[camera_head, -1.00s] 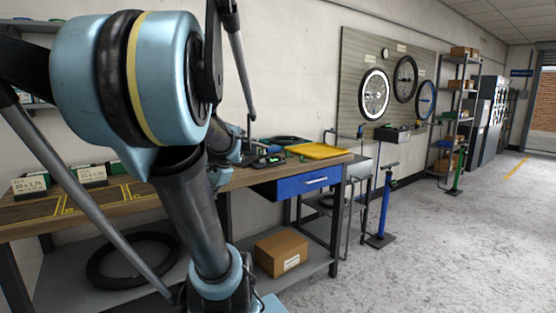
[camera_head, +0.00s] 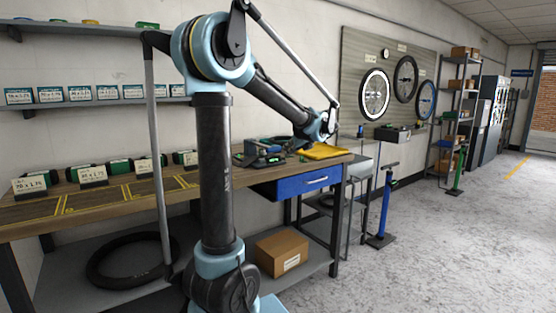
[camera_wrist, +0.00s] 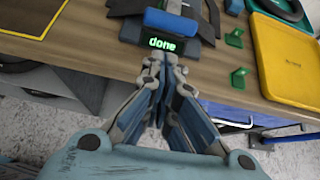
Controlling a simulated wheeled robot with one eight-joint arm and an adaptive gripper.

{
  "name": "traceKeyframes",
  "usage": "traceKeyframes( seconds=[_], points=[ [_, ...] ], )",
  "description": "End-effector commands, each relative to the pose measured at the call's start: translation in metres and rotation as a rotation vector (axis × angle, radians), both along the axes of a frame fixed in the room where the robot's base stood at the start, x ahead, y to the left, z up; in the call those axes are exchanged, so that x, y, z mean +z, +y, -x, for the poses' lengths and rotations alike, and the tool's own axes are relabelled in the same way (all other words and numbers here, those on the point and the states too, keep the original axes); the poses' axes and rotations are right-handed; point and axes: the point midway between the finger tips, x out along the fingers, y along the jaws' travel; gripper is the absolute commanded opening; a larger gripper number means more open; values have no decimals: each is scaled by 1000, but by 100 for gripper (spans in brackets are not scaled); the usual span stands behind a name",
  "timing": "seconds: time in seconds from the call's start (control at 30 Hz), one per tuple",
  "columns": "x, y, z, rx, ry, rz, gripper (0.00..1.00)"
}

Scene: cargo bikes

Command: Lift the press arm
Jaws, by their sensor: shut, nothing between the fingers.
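A dark press device (camera_wrist: 195,8) stands on the workbench at the top of the wrist view. A blue padded bar (camera_wrist: 172,22), which looks like its press arm, lies low across it. A display (camera_wrist: 160,42) on its front reads "done" in green. The press (camera_head: 250,160) also shows small on the bench in the head view. My gripper (camera_wrist: 162,62) is shut and empty, with its tips just in front of the display. I cannot tell whether they touch it. The upper part of the press is cut off in the wrist view.
A yellow tray (camera_wrist: 290,60) and small green pieces (camera_wrist: 237,78) lie right of the press. A blue drawer (camera_head: 305,184) is under the bench edge. A blue floor pump (camera_head: 384,205) stands to the right. Open floor lies beyond it.

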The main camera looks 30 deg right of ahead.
Motion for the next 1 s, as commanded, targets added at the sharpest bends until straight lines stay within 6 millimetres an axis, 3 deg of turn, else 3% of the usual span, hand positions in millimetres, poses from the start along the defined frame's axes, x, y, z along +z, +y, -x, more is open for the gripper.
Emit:
traceKeyframes(
  seconds=[0.13, 0.57, 1.0],
  points=[
    [2, -11, 3, -28, -11, -25, 0],
    [-2, -9, -3, -25, -10, -23, 0],
    [-38, -5, -59, -24, -9, -22, 0]
  ],
)
